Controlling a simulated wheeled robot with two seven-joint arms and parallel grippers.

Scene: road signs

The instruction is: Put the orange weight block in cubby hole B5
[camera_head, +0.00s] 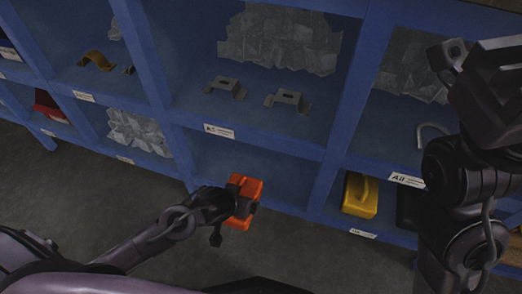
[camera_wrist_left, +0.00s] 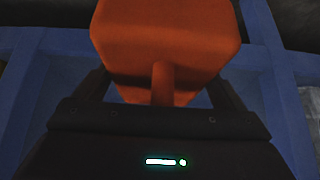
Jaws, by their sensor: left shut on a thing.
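The orange weight block (camera_head: 243,221) is held in my left gripper (camera_head: 240,190), in front of a lower cubby hole (camera_head: 270,181) of the blue shelf. That cubby looks empty where it shows. In the left wrist view the orange block (camera_wrist_left: 165,45) fills the upper middle, with the dark fingers of my left gripper (camera_wrist_left: 165,90) on both sides of its handle. The blue shelf frame lies behind it. My right arm stands at the right of the head view; its gripper (camera_head: 497,65) is partly cut off by the picture edge, and its jaws are unclear.
A yellow weight block (camera_head: 360,196) stands in the lower cubby to the right, with a dark block (camera_head: 407,208) beside it. Grey brackets (camera_head: 227,89) sit in the cubby above. Shelf dividers (camera_head: 325,185) border the lower cubby. Clear plastic bags (camera_head: 139,131) fill a cubby to the left.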

